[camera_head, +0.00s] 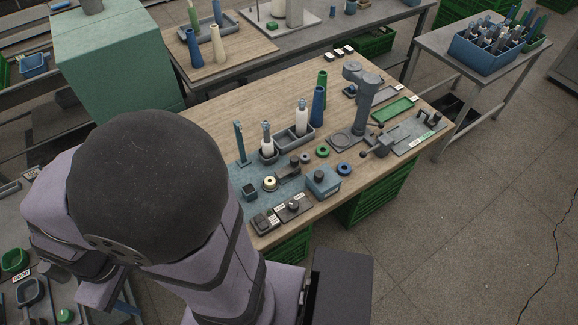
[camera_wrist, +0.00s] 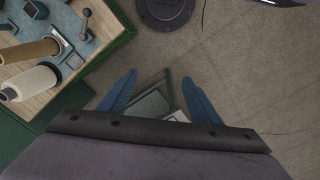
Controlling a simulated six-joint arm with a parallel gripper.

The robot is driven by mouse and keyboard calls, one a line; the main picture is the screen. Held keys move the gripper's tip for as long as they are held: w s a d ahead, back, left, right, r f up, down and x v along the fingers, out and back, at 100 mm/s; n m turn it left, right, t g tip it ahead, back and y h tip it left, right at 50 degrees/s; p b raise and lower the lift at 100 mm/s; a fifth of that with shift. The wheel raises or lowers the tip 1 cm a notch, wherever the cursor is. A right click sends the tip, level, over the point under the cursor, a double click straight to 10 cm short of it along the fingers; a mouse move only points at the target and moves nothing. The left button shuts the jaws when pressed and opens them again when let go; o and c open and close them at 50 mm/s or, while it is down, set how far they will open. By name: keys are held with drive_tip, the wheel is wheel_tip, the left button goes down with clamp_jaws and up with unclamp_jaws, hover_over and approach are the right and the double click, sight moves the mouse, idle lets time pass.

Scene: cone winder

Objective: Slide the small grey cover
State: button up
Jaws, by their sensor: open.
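My gripper (camera_wrist: 159,77) shows in the wrist view with its two blue fingers spread apart and nothing between their tips. Beyond the fingers are bare floor and a dark-edged grey shape. I cannot pick out the small grey cover with certainty. Several small grey parts stand on the wooden workbench (camera_head: 300,85) in the head view, among them a low grey fixture (camera_head: 289,168) on the blue-grey mat. A small blue box with a dark knob (camera_head: 322,181) is beside it. My gripper is away from these parts. My arm hides the left foreground in the head view.
White bobbins (camera_head: 301,118), a blue cone (camera_head: 318,106) and a grey column device (camera_head: 367,95) stand on the bench. A side table (camera_head: 435,45) holds a blue crate (camera_head: 489,52). Open floor (camera_head: 470,220) lies to the right.

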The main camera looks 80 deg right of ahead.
drive_tip(key=shift+w+d+f, duration=0.2)
drive_tip(key=shift+c, duration=1.1)
drive_tip(key=w+d+f+m+t+h+b, duration=0.1)
drive_tip(key=w+d+f+m+h+b, duration=0.2)
drive_tip(key=d+b, duration=0.45)
drive_tip(key=w+d+f+m+b, duration=0.2)
drive_tip(key=w+d+f+b, duration=0.15)
drive_tip(key=d, duration=0.75)
drive_tip(key=w+d+f+m+t+h+b, duration=0.15)
drive_tip(key=w+d+b, duration=0.35)
drive_tip(key=d, duration=0.5)
drive_tip(key=s+d+f+m+h+b, duration=0.25)
drive_tip(key=d+b, duration=0.35)
drive_tip(key=d, duration=0.5)
drive_tip(key=m+g+y, duration=0.3)
drive_tip(key=m+g, duration=0.2)
drive_tip(key=m, duration=1)
approach(294, 159)
drive_tip(key=f, duration=0.2)
drive_tip(key=shift+d+p+x, duration=0.15)
drive_tip(key=shift+p+x, duration=0.35)
drive_tip(key=shift+x, duration=1.3)
drive_tip(key=shift+d+p+x, duration=0.15)
drive_tip(key=shift+p+x, duration=0.35)
drive_tip(key=shift+x, duration=1.35)
drive_tip(key=shift+s+r, duration=0.15)
